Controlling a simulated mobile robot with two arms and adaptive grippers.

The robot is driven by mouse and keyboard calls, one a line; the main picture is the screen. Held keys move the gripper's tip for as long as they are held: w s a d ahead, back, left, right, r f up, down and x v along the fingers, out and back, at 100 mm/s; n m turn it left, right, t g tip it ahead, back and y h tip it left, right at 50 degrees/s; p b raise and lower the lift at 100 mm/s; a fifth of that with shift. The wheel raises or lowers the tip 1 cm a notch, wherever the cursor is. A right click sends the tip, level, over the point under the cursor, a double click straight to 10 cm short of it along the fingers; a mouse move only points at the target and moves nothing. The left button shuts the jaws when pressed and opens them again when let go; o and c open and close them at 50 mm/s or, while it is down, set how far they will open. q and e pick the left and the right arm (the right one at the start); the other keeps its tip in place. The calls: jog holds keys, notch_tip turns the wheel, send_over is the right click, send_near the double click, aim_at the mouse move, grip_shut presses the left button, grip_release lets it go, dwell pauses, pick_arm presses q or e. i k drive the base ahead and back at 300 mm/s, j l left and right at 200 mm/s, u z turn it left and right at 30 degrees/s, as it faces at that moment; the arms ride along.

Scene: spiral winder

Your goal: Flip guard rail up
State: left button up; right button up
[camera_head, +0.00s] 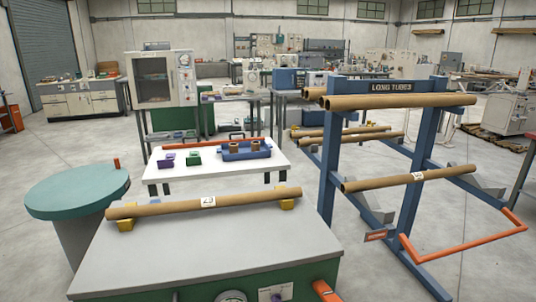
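The orange guard rail (470,246) is a U-shaped bar at the lower front of the blue tube rack (328,180) on the right. Its two side arms meet the rack's legs, and its long bar sticks out low in front, below the tubes. Cardboard tubes (400,101) lie on the rack's upper arms under a "LONG TUBES" sign. Neither of my grippers is in view.
A grey-topped machine (200,250) with a labelled tube (180,205) on yellow supports stands in front. A round teal table (78,188) is at left. A white table (215,172) stands behind. Floor right of the rail is partly clear.

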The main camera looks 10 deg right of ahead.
aim_at(418, 259)
jog(key=z, duration=0.95)
